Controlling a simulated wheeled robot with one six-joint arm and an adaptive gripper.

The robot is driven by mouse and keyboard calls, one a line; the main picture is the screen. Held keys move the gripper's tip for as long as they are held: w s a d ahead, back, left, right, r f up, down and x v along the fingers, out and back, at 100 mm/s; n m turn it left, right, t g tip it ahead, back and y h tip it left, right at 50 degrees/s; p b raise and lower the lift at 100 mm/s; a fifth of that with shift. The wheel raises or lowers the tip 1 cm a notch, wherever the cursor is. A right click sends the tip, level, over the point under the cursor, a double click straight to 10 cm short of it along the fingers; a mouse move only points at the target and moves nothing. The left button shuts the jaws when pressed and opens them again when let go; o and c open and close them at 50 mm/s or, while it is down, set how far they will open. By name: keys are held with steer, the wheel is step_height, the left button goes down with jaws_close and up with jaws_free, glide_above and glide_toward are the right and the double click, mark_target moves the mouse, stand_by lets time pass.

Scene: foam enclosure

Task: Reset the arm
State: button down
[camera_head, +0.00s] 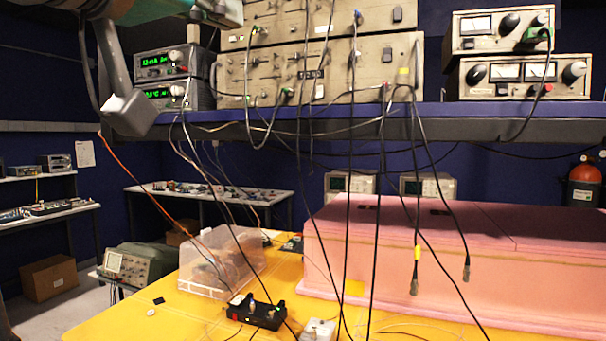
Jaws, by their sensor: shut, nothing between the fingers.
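A pale grey-green jointed arm (150,10) crosses the top left corner, close to the camera. A grey link hangs down from it and ends in a blocky piece (130,112) in front of the shelf edge. I cannot tell whether this is part of my own arm. No gripper fingers can be made out, so my gripper is not in view.
A pink foam enclosure (400,245) fills the right of the yellow table (110,325). A clear plastic box (222,260) and a black device (256,312) stand left of it. Cables hang from instruments on the overhead shelf (330,130).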

steer(key=w+a+f+n+t+y, duration=0.1)
steer(key=w+f+n, duration=0.1)
steer(key=w+f, duration=0.5)
steer(key=w+a+f+n+y, duration=0.1)
steer(key=w+f+n, duration=0.1)
steer(key=f, duration=0.8)
steer(key=w+a+f+n+t+y, duration=0.1)
steer(key=w+f+n, duration=0.3)
steer(key=f, duration=0.5)
steer(key=d+f+n+g+y, duration=0.15)
steer(key=d+f, duration=0.25)
steer(key=f, duration=1.1)
steer(key=d+f+n+t+y, duration=0.1)
steer(key=d+f+n+y, duration=0.2)
steer(key=f, duration=1.2)
steer(key=s+d+f+m+g+y, duration=0.1)
steer(key=s+d+f+g, duration=0.1)
steer(key=s+d+f, duration=0.65)
steer(key=s+d+f+m+g+y, duration=0.1)
steer(key=s+d+f+g, duration=0.1)
steer(key=s+d+f, duration=0.7)
steer(key=s+d+f+m+h, duration=0.1)
steer(key=s+d+m, duration=0.1)
steer(key=s, duration=1.1)
steer(key=s+d+f+m+g+h, duration=0.1)
steer(key=s+d+m, duration=0.2)
steer(key=s, duration=1.1)
steer(key=shift+s+f+m+h, duration=0.25)
steer(key=shift+s+m+h, duration=0.1)
steer(key=shift+m, duration=0.4)
